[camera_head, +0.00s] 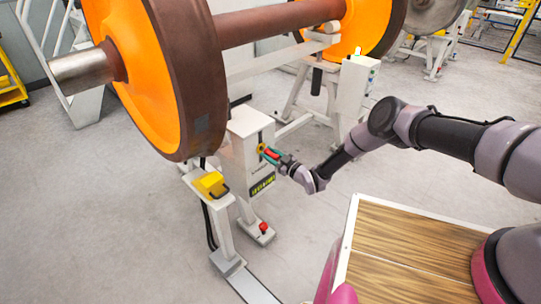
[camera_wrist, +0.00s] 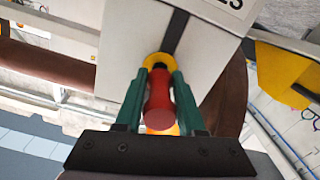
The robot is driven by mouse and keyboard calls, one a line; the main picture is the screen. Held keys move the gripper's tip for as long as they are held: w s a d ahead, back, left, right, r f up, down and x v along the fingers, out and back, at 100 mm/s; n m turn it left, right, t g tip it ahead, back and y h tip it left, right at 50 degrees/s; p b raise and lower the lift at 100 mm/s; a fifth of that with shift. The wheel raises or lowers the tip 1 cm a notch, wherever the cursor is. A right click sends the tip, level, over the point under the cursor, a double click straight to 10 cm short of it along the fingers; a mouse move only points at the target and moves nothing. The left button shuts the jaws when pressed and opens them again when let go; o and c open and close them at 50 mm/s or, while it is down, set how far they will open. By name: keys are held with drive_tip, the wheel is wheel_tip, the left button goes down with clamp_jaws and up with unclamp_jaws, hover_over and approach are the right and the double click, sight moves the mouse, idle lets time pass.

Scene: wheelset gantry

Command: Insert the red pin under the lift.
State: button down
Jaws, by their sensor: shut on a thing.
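The lift is a white post (camera_head: 240,158) under the near orange wheel, with a dark vertical slot in its face. The slot also shows on the white post in the wrist view (camera_wrist: 176,32). My gripper (camera_head: 268,153) is at this face, and its green fingers (camera_wrist: 158,80) are shut on the sides of the red pin (camera_wrist: 158,98). The pin's round red end faces the wrist camera. A yellow ring (camera_wrist: 157,60) surrounds its far end, right at the lift face by the slot's lower end. Whether the pin's tip has entered the lift is hidden.
The large orange wheel (camera_head: 156,62) and brown axle (camera_head: 275,22) hang above the lift. A yellow block (camera_head: 211,184) sits on the stand at left. A red button (camera_head: 263,227) is low by the lift's foot. Open grey floor lies around.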

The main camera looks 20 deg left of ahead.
sight(278, 159)
drive_tip(key=shift+x, duration=1)
drive_tip(key=shift+c, duration=2.2)
unclamp_jaws()
drive_tip(key=v, duration=1.1)
